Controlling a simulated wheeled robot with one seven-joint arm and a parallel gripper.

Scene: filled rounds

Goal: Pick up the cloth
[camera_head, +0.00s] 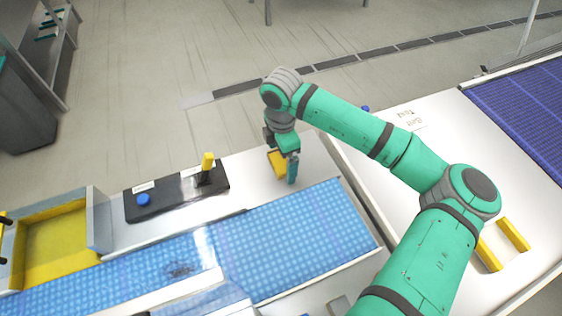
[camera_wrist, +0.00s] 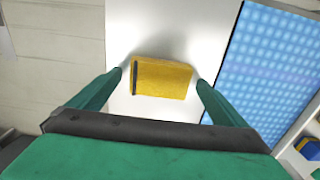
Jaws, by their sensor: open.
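The cloth (camera_wrist: 162,78) is a folded yellow rectangle with a dark strip near its left end. It lies on the white counter between my gripper's fingers in the wrist view. In the head view the cloth (camera_head: 277,163) is partly hidden by my gripper (camera_head: 284,168), which points down over it beside the blue belt. In the wrist view my gripper (camera_wrist: 160,80) is open, with one finger on each side of the cloth. I see no clear contact between fingers and cloth.
The blue conveyor belt (camera_head: 315,230) runs along the counter's near side. A black panel (camera_head: 180,195) with a blue button (camera_head: 143,200) and a yellow lever (camera_head: 208,161) stands to the left. A yellow-lined bin (camera_head: 50,243) is at far left. White counter (camera_head: 320,160) is bare right of my gripper.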

